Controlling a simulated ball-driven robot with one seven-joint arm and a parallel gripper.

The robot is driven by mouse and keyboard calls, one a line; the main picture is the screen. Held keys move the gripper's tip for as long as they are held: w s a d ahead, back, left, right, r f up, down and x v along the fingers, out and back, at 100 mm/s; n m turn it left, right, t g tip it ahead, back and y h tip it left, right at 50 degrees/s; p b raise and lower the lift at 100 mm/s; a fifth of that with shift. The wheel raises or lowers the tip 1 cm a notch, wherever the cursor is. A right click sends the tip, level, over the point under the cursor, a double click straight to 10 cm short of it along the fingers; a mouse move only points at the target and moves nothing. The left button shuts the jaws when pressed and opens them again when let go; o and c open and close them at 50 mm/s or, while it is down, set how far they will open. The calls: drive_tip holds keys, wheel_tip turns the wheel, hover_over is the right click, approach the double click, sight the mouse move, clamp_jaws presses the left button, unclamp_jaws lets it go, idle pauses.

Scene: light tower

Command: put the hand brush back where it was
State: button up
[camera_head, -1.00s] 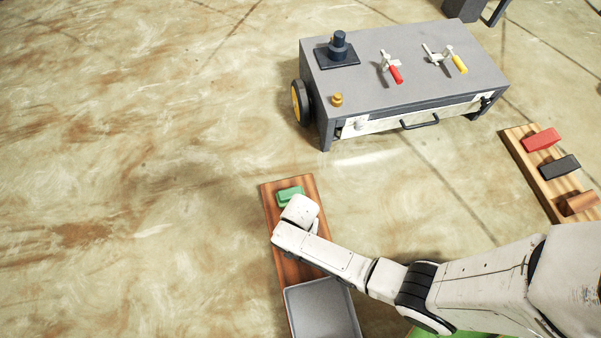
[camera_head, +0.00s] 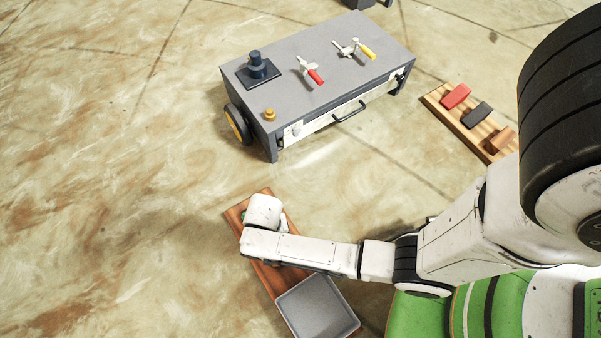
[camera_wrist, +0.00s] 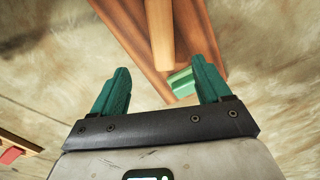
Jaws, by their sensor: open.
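My gripper (camera_wrist: 160,66) is open in the wrist view, with its two teal fingers apart. A light-brown wooden handle (camera_wrist: 160,32) reaches down from the top edge between the fingertips. It looks like part of the hand brush, but the rest is out of view, and no finger visibly touches it. Behind it is a reddish-brown wooden board (camera_wrist: 120,20), with a green block (camera_wrist: 181,84) near the right finger. In the head view my white wrist covers the board's (camera_head: 265,272) upper part and hides the gripper and any brush there.
A grey tray (camera_head: 316,306) sits on the lower part of the board. A grey wheeled cart (camera_head: 325,85) with clamps and a drawer stands beyond. A wooden rack (camera_head: 470,132) with red, black and brown blocks lies at right. The floor at left is clear.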

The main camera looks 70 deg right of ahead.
drive_tip(key=s+d+r+n, duration=0.2)
drive_tip(key=s+r+n, duration=0.1)
drive_tip(key=r, duration=0.3)
drive_tip(key=s+d+r+n, duration=0.2)
drive_tip(key=d+r+n, duration=0.1)
drive_tip(key=r, duration=0.4)
drive_tip(key=s+d+r+n+t, duration=0.1)
drive_tip(key=s+d+r+n, duration=0.1)
drive_tip(key=r, duration=0.5)
drive_tip(key=shift+s+d+r+n, duration=0.25)
drive_tip(key=shift+s+n, duration=0.6)
drive_tip(key=shift+n, duration=0.25)
wheel_tip(320, 180, up, 32)
drive_tip(key=p, duration=3.1)
drive_tip(key=shift+f+p, duration=0.15)
drive_tip(key=shift+p, duration=0.25)
